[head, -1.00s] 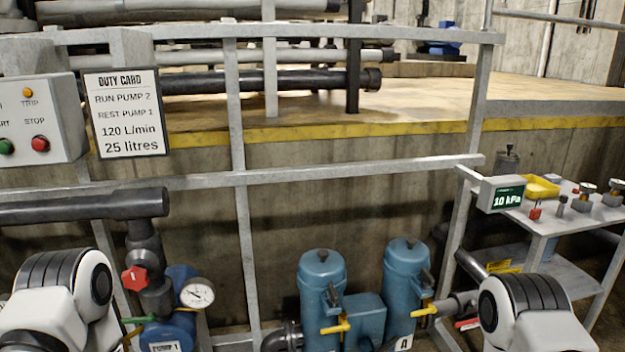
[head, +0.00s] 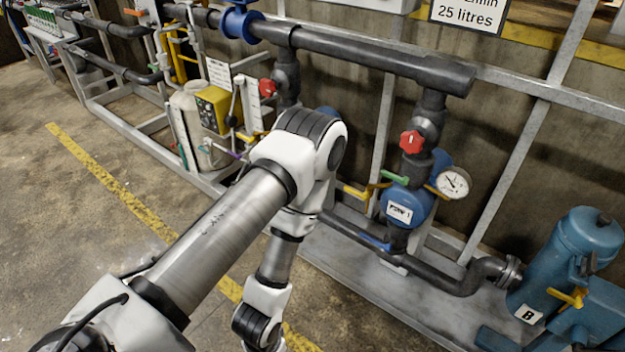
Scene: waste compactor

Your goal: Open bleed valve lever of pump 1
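Pump 1 (head: 405,205) is a blue pump with a white label, right of centre in the head view. A green lever (head: 396,178) sits just above it. A yellow lever (head: 356,192) sticks out to its left. I cannot tell from the picture which lever is the bleed valve's. A red valve handle (head: 411,142) is on the dark pipe above, and a round white gauge (head: 453,182) is at its right. My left arm reaches across the middle, left of the pump, and bends down to the bottom edge. Its gripper is not visible, and neither is my right one.
A long dark pipe (head: 360,55) runs above the pump, with a grey rail behind. A blue filter housing (head: 578,245) with a yellow handle stands at the right. A cream tank (head: 200,125) is at the left. The floor at left is clear, with a yellow line (head: 110,182).

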